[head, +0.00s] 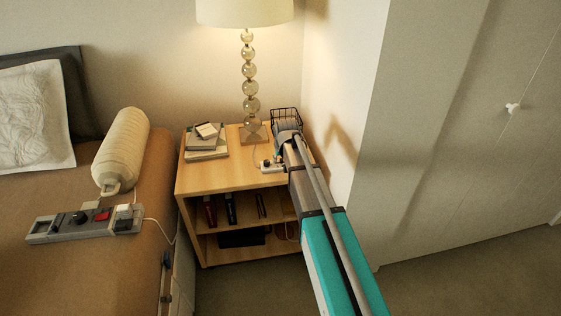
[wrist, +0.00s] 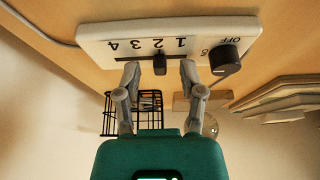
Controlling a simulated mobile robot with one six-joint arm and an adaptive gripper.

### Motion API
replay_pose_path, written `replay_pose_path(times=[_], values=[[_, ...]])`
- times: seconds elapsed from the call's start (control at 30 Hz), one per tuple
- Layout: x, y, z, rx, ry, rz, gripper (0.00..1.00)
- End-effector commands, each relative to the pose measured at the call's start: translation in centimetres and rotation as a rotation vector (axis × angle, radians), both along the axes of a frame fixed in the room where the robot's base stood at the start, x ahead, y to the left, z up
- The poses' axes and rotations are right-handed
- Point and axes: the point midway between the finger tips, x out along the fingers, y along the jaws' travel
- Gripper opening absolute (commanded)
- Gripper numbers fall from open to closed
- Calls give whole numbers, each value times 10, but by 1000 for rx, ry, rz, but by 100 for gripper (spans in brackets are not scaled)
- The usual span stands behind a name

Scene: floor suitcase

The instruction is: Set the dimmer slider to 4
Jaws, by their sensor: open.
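The dimmer is a white panel (wrist: 95,40) in the wrist view, upside down, with the marks 4, 3, 2, 1 running left to right. Its small dark slider (wrist: 160,64) stands in line with the 2. A black round knob (wrist: 225,58) marked OFF sits right of the scale. In the head view the white panel (head: 270,166) lies on the nightstand, partly hidden by my arm. My gripper (wrist: 160,72) is open, its fingertips at the panel's near edge, one on each side of the slider and apart from it. Contact with the panel is unclear.
The nightstand (head: 200,181) also bears a lamp (head: 250,90), stacked books (head: 206,142) and a black wire basket (head: 287,115) close to my gripper. A wall stands just to the right. A bed with a grey control box (head: 68,226) is on the left.

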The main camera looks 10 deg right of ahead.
Motion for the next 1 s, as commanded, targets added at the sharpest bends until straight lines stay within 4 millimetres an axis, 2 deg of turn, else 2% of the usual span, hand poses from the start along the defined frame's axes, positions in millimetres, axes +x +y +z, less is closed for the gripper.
replay_pose_path(times=[0.3, 0.37, 0.6, 1.0], values=[[0, 0, 0, 0, 0, 1, 51], [0, 1, 0, 0, 0, 1, 42], [0, 1, 0, 0, 0, 1, 0], [0, 2, -1, 0, 0, 4, 0]])
